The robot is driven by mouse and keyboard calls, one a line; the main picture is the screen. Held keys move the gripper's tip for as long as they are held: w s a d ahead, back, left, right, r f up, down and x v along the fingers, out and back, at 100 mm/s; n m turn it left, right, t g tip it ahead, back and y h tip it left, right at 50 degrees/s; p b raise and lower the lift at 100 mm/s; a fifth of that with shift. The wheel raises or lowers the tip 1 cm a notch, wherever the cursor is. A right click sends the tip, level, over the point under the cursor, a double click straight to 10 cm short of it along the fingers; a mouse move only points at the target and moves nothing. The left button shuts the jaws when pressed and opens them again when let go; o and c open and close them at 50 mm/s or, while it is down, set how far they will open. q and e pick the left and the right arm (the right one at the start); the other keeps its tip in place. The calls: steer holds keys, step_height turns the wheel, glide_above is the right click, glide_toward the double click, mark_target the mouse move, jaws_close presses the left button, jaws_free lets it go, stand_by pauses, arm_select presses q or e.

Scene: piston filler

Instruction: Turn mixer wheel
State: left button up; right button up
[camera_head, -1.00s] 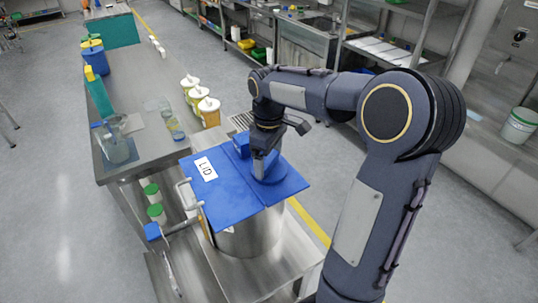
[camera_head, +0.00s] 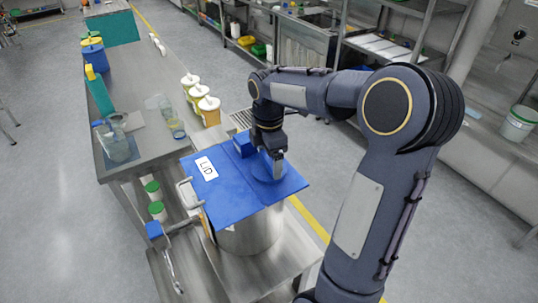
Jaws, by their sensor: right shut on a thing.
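The lid (camera_head: 209,193) carries a white "LID" label and covers a round steel vessel (camera_head: 246,236). The gripped part is hidden by the fingers. My left gripper is not in view.
A blue block (camera_head: 241,145) stands on the lid behind the wheel. A metal handle (camera_head: 185,191) is at the lid's left edge.

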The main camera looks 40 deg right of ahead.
mark_target(269, 160)
steer(key=shift+r+n, duration=0.1)
steer(key=shift+n, duration=0.6)
steer(key=o, duration=0.9)
steer(key=shift+c, duration=0.2)
steer(key=shift+r, duration=0.1)
step_height(269, 160, up, 8)
steer(key=shift+f, duration=0.2)
